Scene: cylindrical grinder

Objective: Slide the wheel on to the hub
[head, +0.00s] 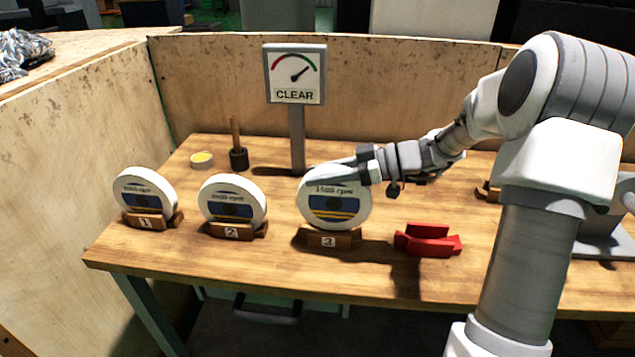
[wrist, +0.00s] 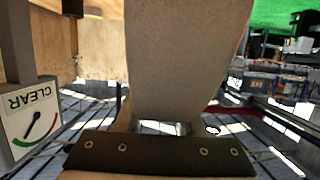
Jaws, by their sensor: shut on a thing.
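Three pale round grinding wheels stand on edge in the head view, each with a blue and yellow label. The wheel at stand 3 (head: 335,208) reads 1600 rpm or similar, in small print. My gripper (head: 345,174) is shut on its upper rim. The wheel is upright at wooden stand 3 (head: 328,239); I cannot tell whether it still touches the stand. In the wrist view the pale wheel (wrist: 190,60) fills the middle, between the fingers. Wheel 1 (head: 146,190) and wheel 2 (head: 233,203) rest in their stands. No hub is clearly visible; my arm covers much of the right side.
A gauge sign reading CLEAR (head: 295,75) stands on a post behind wheel 3. A red block-like holder (head: 428,240) lies right of stand 3. A wooden-handled tool (head: 237,147) and a yellow-topped tin (head: 202,159) stand at the back left. Wooden panels enclose the bench.

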